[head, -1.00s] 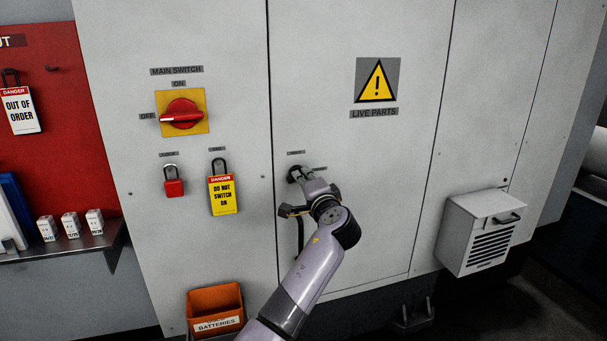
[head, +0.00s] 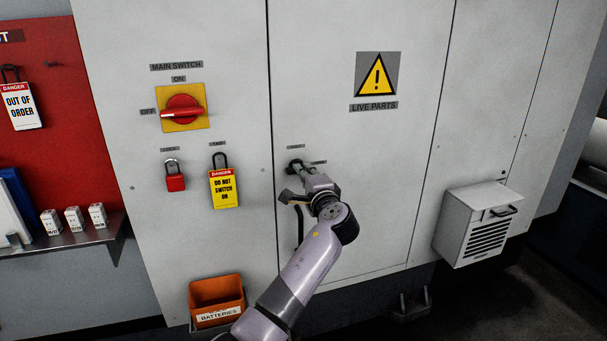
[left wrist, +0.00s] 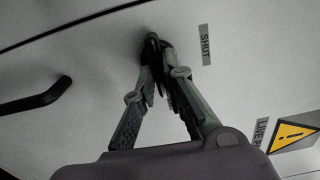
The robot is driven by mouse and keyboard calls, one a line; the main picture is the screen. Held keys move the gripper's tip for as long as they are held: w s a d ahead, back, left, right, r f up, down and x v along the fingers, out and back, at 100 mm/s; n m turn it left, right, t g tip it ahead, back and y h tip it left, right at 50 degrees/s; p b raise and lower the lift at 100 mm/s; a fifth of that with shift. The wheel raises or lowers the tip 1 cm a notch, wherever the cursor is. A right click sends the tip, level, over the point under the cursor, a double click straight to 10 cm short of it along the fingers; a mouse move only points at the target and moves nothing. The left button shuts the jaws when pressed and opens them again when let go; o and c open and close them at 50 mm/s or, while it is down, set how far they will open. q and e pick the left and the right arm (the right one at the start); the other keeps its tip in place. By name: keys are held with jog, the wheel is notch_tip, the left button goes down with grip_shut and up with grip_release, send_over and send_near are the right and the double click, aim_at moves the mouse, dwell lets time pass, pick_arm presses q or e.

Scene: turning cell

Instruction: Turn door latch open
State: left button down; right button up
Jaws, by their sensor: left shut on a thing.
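The door latch (head: 293,164) is a small dark knob near the left edge of the grey cabinet door (head: 345,215). My left gripper (head: 302,169) is at the latch in the head view, partly covering it. In the left wrist view, the fingertips of my left gripper (left wrist: 157,62) close in on the dark latch (left wrist: 151,40) and are shut on it. A "SHUT" label (left wrist: 205,44) is beside the latch. The exact angle of the latch is hard to tell behind the fingers. My right gripper is in neither view.
A black door handle (left wrist: 36,97) is below the latch. Left of the door are a red main switch (head: 182,113), a red padlock (head: 175,183) and a yellow danger tag (head: 224,189). An orange batteries bin (head: 216,290) is low down. A vent box (head: 479,222) juts out at right.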

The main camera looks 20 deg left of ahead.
pick_arm(q)
jog(key=c, duration=1.7)
grip_release()
jog(key=shift+d, duration=0.15)
jog(key=shift+o, duration=0.2)
jog(key=v, duration=1.2)
jog(key=shift+f, duration=0.1)
